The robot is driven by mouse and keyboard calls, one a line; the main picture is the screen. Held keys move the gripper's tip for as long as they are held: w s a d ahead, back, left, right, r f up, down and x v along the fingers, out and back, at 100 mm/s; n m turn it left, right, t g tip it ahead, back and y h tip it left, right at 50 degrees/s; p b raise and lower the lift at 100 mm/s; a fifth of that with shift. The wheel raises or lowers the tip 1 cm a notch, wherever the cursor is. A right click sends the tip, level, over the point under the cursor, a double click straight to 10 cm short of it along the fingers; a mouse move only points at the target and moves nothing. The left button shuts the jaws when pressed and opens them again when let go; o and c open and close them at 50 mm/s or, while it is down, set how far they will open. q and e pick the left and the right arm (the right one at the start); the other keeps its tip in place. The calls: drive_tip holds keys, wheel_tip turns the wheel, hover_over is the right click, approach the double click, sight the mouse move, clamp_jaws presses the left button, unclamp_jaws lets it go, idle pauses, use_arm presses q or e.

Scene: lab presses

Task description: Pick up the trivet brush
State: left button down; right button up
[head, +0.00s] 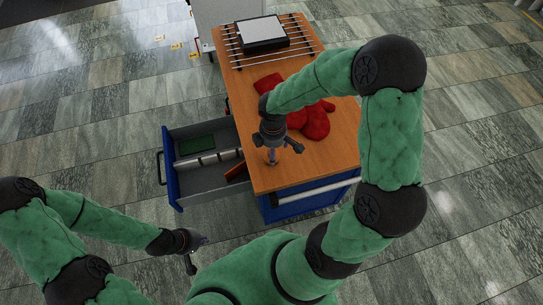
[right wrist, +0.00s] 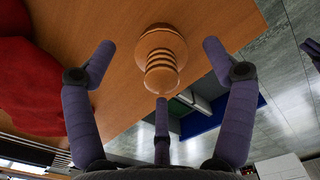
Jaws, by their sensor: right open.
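A turned wooden piece (right wrist: 160,58) with dark grooves stands on the wooden tabletop in the right wrist view. It may be the trivet brush; no bristles show. In the head view its small brown tip (head: 272,157) is mostly hidden by my right gripper (head: 280,146). My right gripper is open above the table's near left corner. In the right wrist view its fingers (right wrist: 158,48) are spread on either side of the piece, apart from it. My left gripper (head: 198,254) is open and empty, low over the floor to the left of the table.
A red cloth-like thing (head: 316,126) lies on the tabletop (head: 251,118) beside my right gripper. At the far end a black and white device (head: 261,33) sits on a rack of rods. An open drawer (head: 187,180) juts out left, holding a green item (head: 197,144) and grey cylinders.

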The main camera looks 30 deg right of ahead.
wheel_tip(320, 180, down, 5)
drive_tip(key=shift+w+a+r+b, duration=0.1)
drive_tip(key=shift+w+a+b, duration=0.05)
drive_tip(key=shift+b, duration=0.75)
drive_tip(key=shift+r, duration=0.1)
drive_tip(key=shift+c, duration=0.3)
drive_tip(key=c, duration=1.3)
drive_tip(key=shift+o, duration=0.2)
